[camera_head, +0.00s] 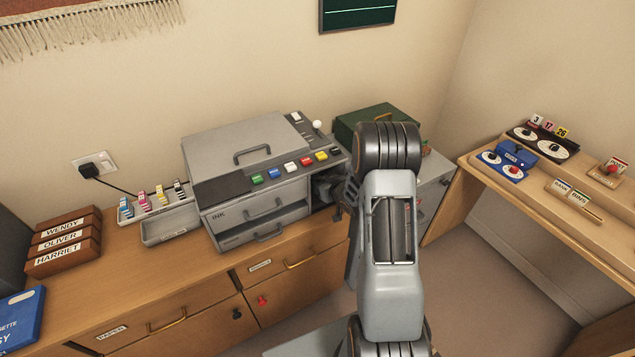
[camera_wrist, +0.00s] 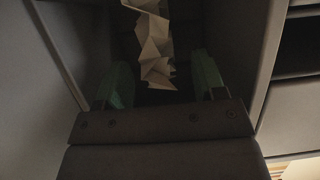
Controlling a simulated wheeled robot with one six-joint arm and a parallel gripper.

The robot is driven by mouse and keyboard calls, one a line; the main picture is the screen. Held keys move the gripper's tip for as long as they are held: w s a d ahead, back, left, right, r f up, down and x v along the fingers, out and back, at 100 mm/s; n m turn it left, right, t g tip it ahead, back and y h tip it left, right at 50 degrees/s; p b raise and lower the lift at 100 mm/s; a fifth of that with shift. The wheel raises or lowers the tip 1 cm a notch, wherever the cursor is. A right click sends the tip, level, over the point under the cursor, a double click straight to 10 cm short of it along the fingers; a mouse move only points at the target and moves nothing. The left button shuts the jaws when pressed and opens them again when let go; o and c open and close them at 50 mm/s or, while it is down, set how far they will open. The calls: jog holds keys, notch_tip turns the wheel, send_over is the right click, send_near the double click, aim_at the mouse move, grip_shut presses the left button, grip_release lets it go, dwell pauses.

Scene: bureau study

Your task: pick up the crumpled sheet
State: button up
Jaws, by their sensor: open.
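The crumpled sheet (camera_wrist: 154,48) is a pale, jagged, folded paper in the wrist view. It hangs or lies in a dark recess at the top middle. My gripper (camera_wrist: 160,85) is open, with one green finger on each side of the sheet's lower end. I see a gap between each finger and the paper. In the head view my gripper is mostly hidden behind my arm, at the right side of the grey copier (camera_head: 250,175). The sheet does not show in the head view.
Grey walls of the recess stand close on both sides of my gripper in the wrist view. Right of the copier are a grey cabinet (camera_head: 428,185) and a green box (camera_head: 375,118). A wooden counter (camera_head: 180,285) runs below. A desk (camera_head: 540,205) stands at the right.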

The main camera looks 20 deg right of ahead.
jog(key=shift+x, duration=1.1)
jog(key=shift+c, duration=0.2)
jog(key=c, duration=1)
jog(key=shift+o, duration=0.2)
jog(key=shift+r, duration=0.1)
